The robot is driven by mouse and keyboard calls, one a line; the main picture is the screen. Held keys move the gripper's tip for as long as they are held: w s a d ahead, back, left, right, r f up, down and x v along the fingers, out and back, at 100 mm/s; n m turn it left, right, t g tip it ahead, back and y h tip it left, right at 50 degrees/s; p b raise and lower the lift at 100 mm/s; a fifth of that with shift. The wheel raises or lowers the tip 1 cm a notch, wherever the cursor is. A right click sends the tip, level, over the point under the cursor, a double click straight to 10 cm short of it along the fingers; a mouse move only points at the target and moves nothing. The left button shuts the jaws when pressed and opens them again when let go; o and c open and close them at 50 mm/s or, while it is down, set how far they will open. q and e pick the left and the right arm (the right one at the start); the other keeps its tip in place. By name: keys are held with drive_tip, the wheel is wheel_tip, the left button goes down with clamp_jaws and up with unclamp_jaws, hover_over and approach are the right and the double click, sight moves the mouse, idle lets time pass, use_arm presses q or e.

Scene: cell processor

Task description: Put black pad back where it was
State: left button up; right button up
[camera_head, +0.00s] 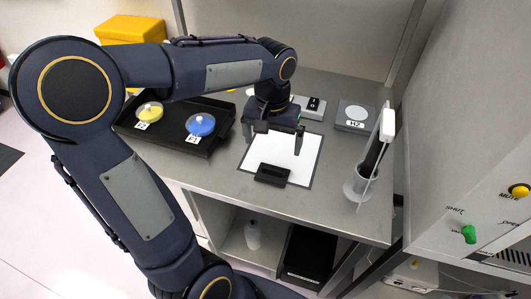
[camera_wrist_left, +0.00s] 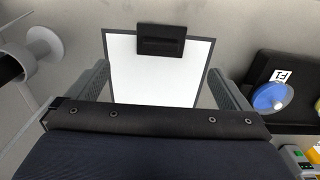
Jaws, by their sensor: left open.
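The black pad (camera_head: 272,174) lies near the front edge of a white sheet with a dark border (camera_head: 289,155) on the steel bench. In the left wrist view the pad (camera_wrist_left: 161,40) shows at the top of the sheet (camera_wrist_left: 150,80), apart from the fingers. My left gripper (camera_head: 273,137) is open and empty above the sheet, behind the pad in the head view. Its two fingers also show in the left wrist view (camera_wrist_left: 160,90), either side of the sheet. My right gripper is not in view.
A black tray (camera_head: 178,109) with a yellow dish (camera_head: 149,112) and a blue dish (camera_head: 200,124) is left of the sheet. A clear holder (camera_head: 360,185) with a tall upright stands on the right. A grey device marked H2 (camera_head: 355,115) sits behind.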

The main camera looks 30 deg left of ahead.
use_arm(q)
drive_tip(key=s+d+t+h, duration=0.1)
drive_tip(key=s+d+t, duration=0.1)
drive_tip(key=s, duration=0.6)
drive_tip(key=s+d+m+t+h, duration=0.1)
drive_tip(key=s+d+t+h, duration=0.1)
drive_tip(key=s, duration=0.6)
drive_tip(key=shift+t+h, duration=0.3)
drive_tip(key=shift+t, duration=0.4)
